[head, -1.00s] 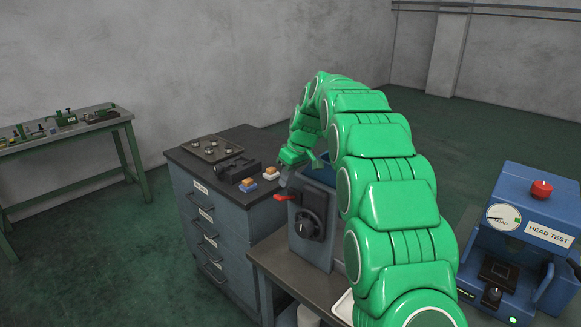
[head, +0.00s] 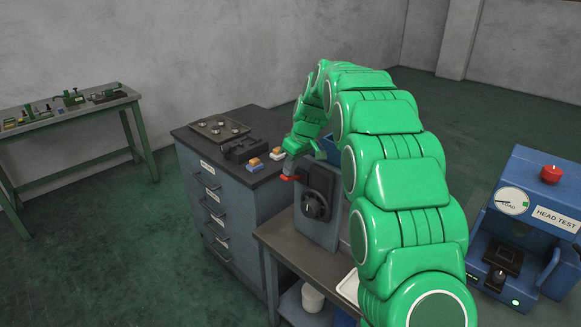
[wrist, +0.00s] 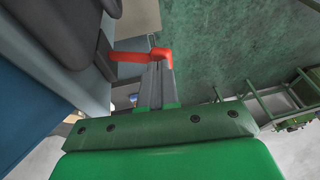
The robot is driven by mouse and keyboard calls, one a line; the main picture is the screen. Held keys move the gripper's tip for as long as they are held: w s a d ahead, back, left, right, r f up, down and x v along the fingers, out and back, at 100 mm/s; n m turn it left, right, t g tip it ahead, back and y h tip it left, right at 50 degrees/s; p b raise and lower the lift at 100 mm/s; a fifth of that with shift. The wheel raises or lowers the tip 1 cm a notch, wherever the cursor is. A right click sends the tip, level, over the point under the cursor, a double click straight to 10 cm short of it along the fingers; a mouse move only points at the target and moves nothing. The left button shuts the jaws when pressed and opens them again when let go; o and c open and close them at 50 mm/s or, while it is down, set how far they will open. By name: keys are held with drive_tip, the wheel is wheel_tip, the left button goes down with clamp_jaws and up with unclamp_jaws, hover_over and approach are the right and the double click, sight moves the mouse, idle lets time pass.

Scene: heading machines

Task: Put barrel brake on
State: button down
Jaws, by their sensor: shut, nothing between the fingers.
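The red brake lever (head: 291,178) sticks out to the left from the side of the grey-blue machine box (head: 318,218), beside its black round dial (head: 316,205). In the wrist view the red lever (wrist: 130,56) runs across, just beyond my fingertips, with its knobbed end (wrist: 161,52) at the tips. My gripper (head: 288,175) is shut and empty, close above the lever's outer end. Its fingers (wrist: 156,72) lie together in the wrist view. They look to be at or touching the lever's end; exact contact cannot be told.
A blue head test machine (head: 530,225) stands at the right. A green-legged bench (head: 70,119) is at the far left. Open floor lies between.

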drive_tip(key=shift+s+a+f+h, duration=0.2)
drive_tip(key=shift+h, duration=0.1)
drive_tip(key=shift+s+a+f+t+h, duration=0.5)
drive_tip(key=shift+f+t+h, duration=0.2)
drive_tip(key=shift+t, duration=0.2)
drive_tip(key=t, duration=0.1)
drive_tip(key=f+h, duration=0.1)
drive_tip(key=f+t+h, duration=0.1)
drive_tip(key=shift+s+a+f+n+t, duration=0.25)
drive_tip(key=shift+s+a+n+t, duration=0.05)
drive_tip(key=shift+s+a+n, duration=0.1)
drive_tip(key=shift+r, duration=0.2)
drive_tip(key=shift+r, duration=0.6)
